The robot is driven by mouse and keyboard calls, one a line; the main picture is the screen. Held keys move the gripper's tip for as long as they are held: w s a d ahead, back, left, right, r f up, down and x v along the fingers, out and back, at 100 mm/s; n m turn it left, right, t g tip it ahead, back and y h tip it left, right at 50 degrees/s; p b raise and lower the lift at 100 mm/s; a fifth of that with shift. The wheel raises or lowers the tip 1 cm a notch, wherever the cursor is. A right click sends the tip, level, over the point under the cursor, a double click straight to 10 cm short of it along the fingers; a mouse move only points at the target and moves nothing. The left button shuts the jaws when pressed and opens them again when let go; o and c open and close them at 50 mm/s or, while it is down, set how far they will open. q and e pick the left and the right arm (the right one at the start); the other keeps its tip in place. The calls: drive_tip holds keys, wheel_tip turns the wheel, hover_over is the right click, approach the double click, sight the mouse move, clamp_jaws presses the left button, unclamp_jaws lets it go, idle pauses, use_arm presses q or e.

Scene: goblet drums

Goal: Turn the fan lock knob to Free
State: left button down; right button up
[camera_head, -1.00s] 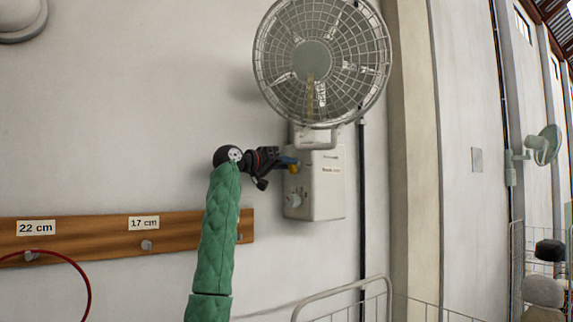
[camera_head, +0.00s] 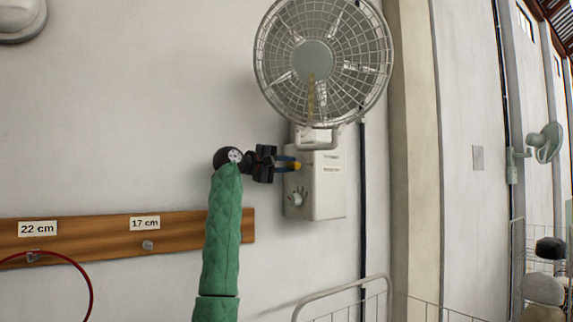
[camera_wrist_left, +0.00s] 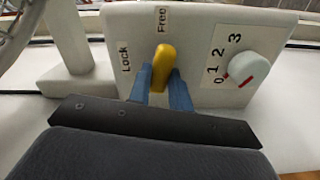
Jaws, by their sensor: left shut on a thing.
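The yellow fan lock knob (camera_head: 297,165) is on the side of the pale control box (camera_head: 322,200) under the wall fan. In the left wrist view the yellow knob (camera_wrist_left: 164,62) points up at the "Free" label (camera_wrist_left: 161,18). The "Lock" label (camera_wrist_left: 125,56) lies to its left. My left gripper (camera_head: 289,164) reaches in from the left at the knob. Its blue fingers (camera_wrist_left: 165,88) are shut on the knob, one on each side. The knob's lower end is partly hidden between them. My right gripper is not in view.
A pale speed dial (camera_wrist_left: 248,69) marked 0 to 3 sits beside the knob, its red mark near 0. The caged fan (camera_head: 322,62) is above the box. A wooden peg rail (camera_head: 100,238) runs along the wall at left. A metal rail (camera_head: 345,290) stands below.

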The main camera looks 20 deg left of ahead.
use_arm(q)
drive_tip(key=shift+f+n, duration=0.1)
drive_tip(key=shift+n, duration=1)
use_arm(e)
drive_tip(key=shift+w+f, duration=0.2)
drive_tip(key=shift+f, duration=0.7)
use_arm(q)
drive_tip(key=c, duration=1.3)
unclamp_jaws()
drive_tip(key=shift+w, duration=0.1)
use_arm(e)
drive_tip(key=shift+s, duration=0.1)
